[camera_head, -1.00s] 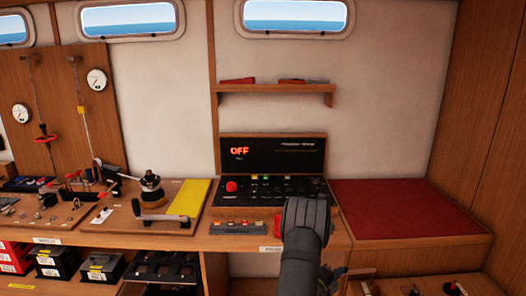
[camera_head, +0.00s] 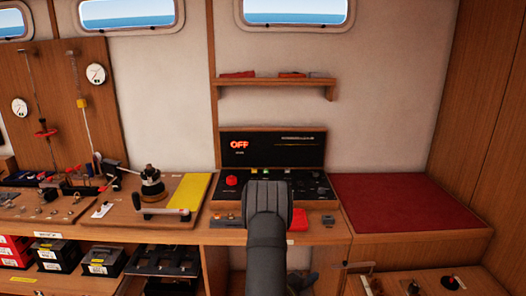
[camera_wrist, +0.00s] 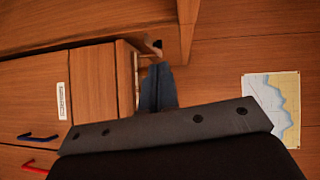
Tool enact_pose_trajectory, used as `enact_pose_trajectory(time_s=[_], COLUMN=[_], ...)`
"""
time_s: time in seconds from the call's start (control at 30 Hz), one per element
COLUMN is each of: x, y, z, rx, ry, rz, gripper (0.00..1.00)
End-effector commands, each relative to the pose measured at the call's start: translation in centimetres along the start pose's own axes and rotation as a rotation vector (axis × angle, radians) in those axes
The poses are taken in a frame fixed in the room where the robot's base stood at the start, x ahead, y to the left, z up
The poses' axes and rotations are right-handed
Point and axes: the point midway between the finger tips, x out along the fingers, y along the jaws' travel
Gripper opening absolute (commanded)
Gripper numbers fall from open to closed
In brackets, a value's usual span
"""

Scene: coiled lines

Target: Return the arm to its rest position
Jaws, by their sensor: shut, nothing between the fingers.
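My dark grey arm (camera_head: 267,225) rises from the bottom of the head view and ends in front of the lower middle of the control panel. The fingers are hidden there behind the wrist. In the wrist view my gripper (camera_wrist: 157,88) shows as dark blue-grey fingers, together and empty, above a dark bracket. The fingers point toward wooden furniture and appear apart from it, though the gap is hard to judge.
The panel (camera_head: 300,148) glows OFF. A bench with a red cushion (camera_head: 385,200) is to its right. A winch (camera_head: 150,187) and yellow pad (camera_head: 190,194) stand left. A shelf (camera_head: 275,82) is above. The wrist view shows a chart (camera_wrist: 273,105) and a blue handle (camera_wrist: 38,137).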

Motion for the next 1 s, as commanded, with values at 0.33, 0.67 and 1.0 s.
enact_pose_trajectory(time_s=[0.33,0.67,1.0], x=[5.2,10.9,11.7], y=[0.2,0.4,0.9], z=[-2.0,-2.5,-4.5], rx=[0.002,0.003,-0.001], ry=[0.005,0.000,0.005], rz=[-0.001,-0.002,0.002], gripper=[0.00,0.00,0.00])
